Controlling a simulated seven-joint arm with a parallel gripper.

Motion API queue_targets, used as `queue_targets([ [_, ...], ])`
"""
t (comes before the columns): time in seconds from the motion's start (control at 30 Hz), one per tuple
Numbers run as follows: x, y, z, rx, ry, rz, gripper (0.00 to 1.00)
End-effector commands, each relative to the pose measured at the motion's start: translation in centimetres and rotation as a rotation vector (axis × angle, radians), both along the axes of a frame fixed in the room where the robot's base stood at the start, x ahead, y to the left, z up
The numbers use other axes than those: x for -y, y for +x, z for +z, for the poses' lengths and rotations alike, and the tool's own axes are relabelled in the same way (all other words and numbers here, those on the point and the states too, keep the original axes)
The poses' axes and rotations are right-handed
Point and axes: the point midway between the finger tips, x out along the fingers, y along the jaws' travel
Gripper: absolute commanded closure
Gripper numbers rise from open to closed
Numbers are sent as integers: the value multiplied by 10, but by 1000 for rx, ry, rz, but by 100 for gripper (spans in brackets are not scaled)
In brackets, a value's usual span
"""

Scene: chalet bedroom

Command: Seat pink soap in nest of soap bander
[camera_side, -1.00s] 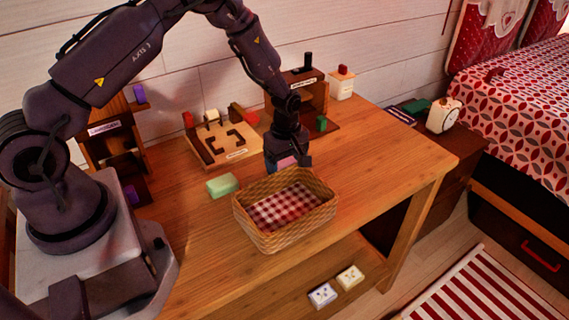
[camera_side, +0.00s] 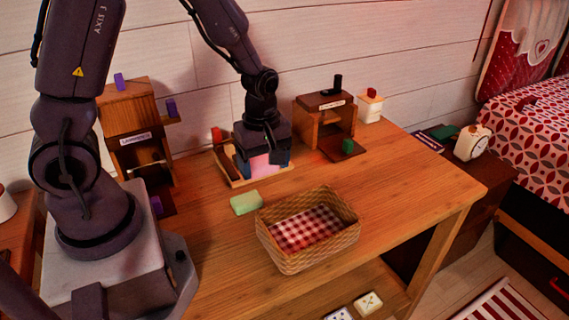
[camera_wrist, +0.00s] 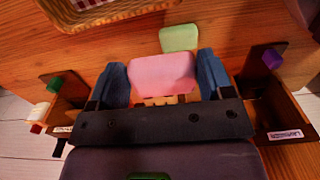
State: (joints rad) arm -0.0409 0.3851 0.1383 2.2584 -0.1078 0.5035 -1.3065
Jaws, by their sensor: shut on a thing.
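My gripper (camera_side: 262,164) is shut on the pink soap (camera_side: 265,166), which sits between its blue fingers. The soap also shows in the wrist view (camera_wrist: 163,74), level between the fingertips. In the side view the gripper is over the soap bander (camera_side: 235,181), a light wooden board with a dark part and a red knob at its left. The gripper and soap hide most of the board, including the nest. I cannot tell whether the soap touches the bander.
A wicker basket (camera_side: 307,258) with a checked cloth stands in front, and a green soap (camera_side: 246,202) lies to its left. Wooden stands flank the bander, one left (camera_side: 138,135) with purple knobs and one right (camera_side: 327,118) with a green knob.

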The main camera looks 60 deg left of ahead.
Motion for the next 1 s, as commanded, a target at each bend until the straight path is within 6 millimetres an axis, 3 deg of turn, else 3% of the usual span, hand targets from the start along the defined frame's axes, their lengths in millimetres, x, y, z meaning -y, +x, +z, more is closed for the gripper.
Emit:
queue_targets([
  [0.17, 2, -10, 4, -7, -2, -88, 55],
  [0.3, 2, -8, 7, -23, -9, -320, 55],
  [0.7, 23, 30, 36, -25, -23, -1262, 55],
  [0.9, 41, 50, 52, -10, -8, -1544, 55],
  [1.0, 45, 56, 56, 0, 2, -1559, 55],
])
